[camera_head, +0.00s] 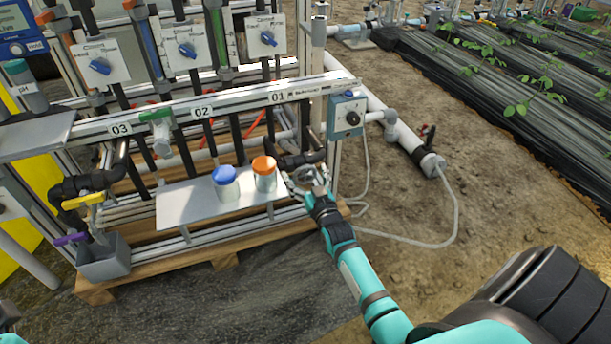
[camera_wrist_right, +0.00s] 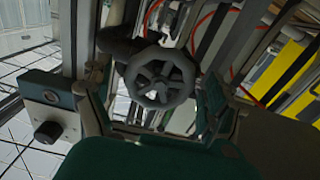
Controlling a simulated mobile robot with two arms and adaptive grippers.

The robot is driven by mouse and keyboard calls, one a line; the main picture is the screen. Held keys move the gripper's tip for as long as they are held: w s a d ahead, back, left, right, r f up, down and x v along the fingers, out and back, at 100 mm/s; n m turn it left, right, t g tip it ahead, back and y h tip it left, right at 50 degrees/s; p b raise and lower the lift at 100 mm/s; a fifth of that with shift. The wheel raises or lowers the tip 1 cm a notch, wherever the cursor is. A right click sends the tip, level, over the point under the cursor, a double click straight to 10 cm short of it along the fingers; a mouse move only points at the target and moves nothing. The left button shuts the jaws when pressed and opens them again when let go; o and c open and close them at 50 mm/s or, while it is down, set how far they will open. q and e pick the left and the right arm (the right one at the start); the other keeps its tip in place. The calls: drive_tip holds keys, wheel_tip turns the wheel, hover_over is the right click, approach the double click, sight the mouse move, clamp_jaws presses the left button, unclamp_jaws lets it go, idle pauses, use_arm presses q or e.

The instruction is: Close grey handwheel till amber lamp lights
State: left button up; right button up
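The grey handwheel (camera_wrist_right: 160,80) is a spoked wheel in the middle of the right wrist view, between the two fingers of my right gripper (camera_wrist_right: 155,110). The fingers are spread to either side of the wheel, with no clear contact. In the head view my right gripper (camera_head: 305,180) is at the right end of the skid below label 01 and mostly covers the wheel. A control box (camera_head: 347,118) with a black knob is above and right of it. A small round pale fitting (camera_wrist_right: 51,97) on the box shows no amber glow; I cannot tell if it is the lamp. My left gripper is out of view.
A metal shelf (camera_head: 185,207) left of my right gripper holds an orange-lidded jar (camera_head: 265,181) and a blue-lidded jar (camera_head: 227,190). A yellow-handled valve (camera_head: 83,200) is at the left. A grey hose (camera_head: 455,215) lies on open soil to the right.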

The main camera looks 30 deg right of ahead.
drive_tip(key=v, duration=1.2)
idle(1.7)
drive_tip(key=shift+a+r, duration=0.1)
